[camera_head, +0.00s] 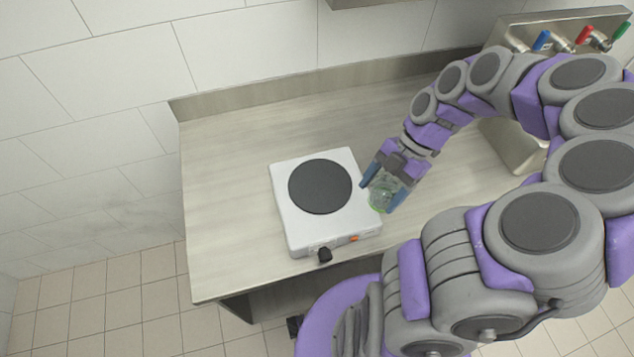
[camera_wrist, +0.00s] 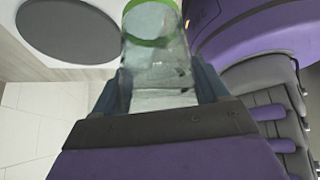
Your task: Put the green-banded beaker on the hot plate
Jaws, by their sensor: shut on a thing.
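The hot plate is a white box (camera_head: 352,222) with a round dark grey burner (camera_head: 320,186) on top and a black knob at its front. It stands on the counter left of my gripper, and its burner is bare. My gripper (camera_head: 381,194) is shut on the clear beaker with a green band (camera_head: 380,197), just right of the hot plate's right edge. In the wrist view the beaker (camera_wrist: 158,70) sits between the two blue-grey fingers, its green-banded end away from the palm. The burner (camera_wrist: 68,28) shows at upper left there. I cannot tell the beaker's height above the counter.
The counter (camera_head: 230,150) has free room left of and behind the hot plate. A metal dispenser with blue, red and green taps (camera_head: 565,40) stands at the back right, partly behind my arm. A tiled wall runs behind.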

